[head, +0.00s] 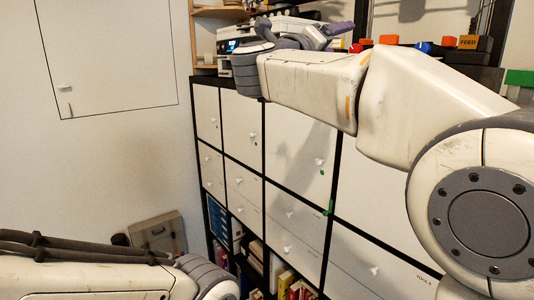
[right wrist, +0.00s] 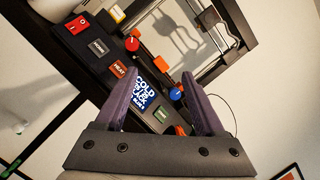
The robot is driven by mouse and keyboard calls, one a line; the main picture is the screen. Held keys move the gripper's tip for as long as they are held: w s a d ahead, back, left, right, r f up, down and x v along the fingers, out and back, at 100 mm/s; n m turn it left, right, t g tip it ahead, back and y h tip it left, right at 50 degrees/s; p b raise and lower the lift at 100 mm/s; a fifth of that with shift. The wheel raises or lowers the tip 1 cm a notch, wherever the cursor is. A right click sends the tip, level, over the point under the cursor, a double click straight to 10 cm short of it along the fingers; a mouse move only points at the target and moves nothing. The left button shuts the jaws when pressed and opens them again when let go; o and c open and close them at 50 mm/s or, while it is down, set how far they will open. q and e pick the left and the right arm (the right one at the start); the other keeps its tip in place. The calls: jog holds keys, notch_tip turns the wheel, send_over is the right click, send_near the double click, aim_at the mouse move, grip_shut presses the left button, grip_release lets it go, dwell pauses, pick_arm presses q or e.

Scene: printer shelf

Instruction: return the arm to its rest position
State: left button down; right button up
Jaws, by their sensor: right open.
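My right arm reaches across the top of the head view, in front of the shelf. Its gripper (head: 335,30) is partly hidden behind the wrist there, with a purple finger showing. In the right wrist view the gripper's two purple fingers (right wrist: 164,85) stand apart with nothing held between them. Behind them is a dark control panel with a red switch (right wrist: 77,23), a HOME button (right wrist: 98,47), a HEAT button (right wrist: 119,68), a red knob (right wrist: 132,43) and a blue knob (right wrist: 176,93). My left arm shows at the lower left of the head view; its gripper is out of frame.
A black-framed shelf unit (head: 265,152) with white doors stands below the right arm, with books in its lower openings. A printer frame (right wrist: 205,66) is beyond the panel. A grey case (head: 158,232) leans by the wall.

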jog(key=w+a+f+n+t+y, duration=0.2)
jog(key=w+f+n+y, duration=0.2)
jog(key=f+n+y, duration=0.45)
jog(key=w+a+f+n+t+y, duration=0.1)
jog(key=w+f+n+t+y, duration=0.15)
jog(key=f+n, duration=0.6)
jog(key=s+d+f+n+g+y, duration=0.1)
jog(key=s+f+n+g, duration=0.25)
jog(key=f, duration=0.35)
jog(key=s+f+n+g+y, duration=0.2)
jog(key=f+n, duration=0.3)
jog(key=f, duration=0.3)
jog(key=s+d+f+n+g+y, duration=0.1)
jog(key=s+f+n+g, duration=0.15)
jog(key=f+n, duration=0.35)
jog(key=s+d+f+n+g+h, duration=0.1)
jog(key=s+d+f+n+g, duration=0.15)
jog(key=s+f+g, duration=0.45)
jog(key=s+d+f+n+g, duration=0.15)
jog(key=s+d+f, duration=0.25)
jog(key=s+f, duration=0.7)
jog(key=s+a+r+n+g, duration=0.1)
jog(key=s+a+r+n, duration=0.2)
jog(key=s+a, duration=0.4)
jog(key=s+a+r+n+g, duration=0.2)
jog(key=s+a+r+n, duration=0.2)
jog(key=s+a, duration=0.3)
jog(key=shift+s+r+y, duration=0.4)
jog(key=shift+s+r, duration=0.1)
jog(key=shift+s, duration=0.15)
